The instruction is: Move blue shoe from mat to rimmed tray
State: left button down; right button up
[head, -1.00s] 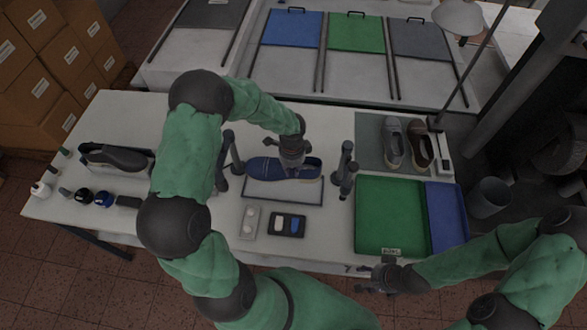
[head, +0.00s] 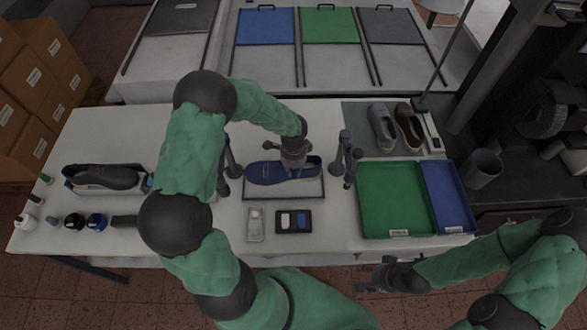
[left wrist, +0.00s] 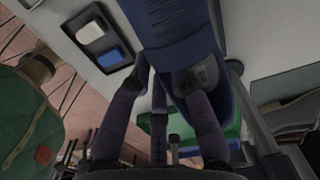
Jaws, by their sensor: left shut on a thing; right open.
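The blue shoe (head: 266,173) lies lengthwise across the middle of the white table, over a shallow rimmed tray (head: 284,194). My left gripper (head: 293,164) is shut on the shoe from above, near its right part. I cannot tell whether the sole touches the tray. In the left wrist view the blue shoe (left wrist: 165,22) fills the top, and my left fingers (left wrist: 165,85) reach to it. The grey mat (head: 356,118) at the back right holds a grey shoe (head: 381,127) and a brown shoe (head: 408,126). My right gripper (head: 374,274) is open and empty in front of the table.
Dark upright stands (head: 346,160) flank the rimmed tray. A green tray (head: 393,200) and a blue tray (head: 447,197) lie to the right. A small dark tray (head: 294,222) lies in front. A dark shoe last (head: 105,177) and several bottles (head: 74,221) are at left.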

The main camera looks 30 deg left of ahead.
aim_at(293, 178)
pick_arm(q)
jog(key=shift+f+b, duration=2.4)
jog(key=shift+f, duration=1.2)
jog(key=shift+f, duration=0.2)
jog(key=c, duration=1.1)
grip_release()
jog(key=shift+o, duration=0.2)
notch_tip(293, 178, up, 12)
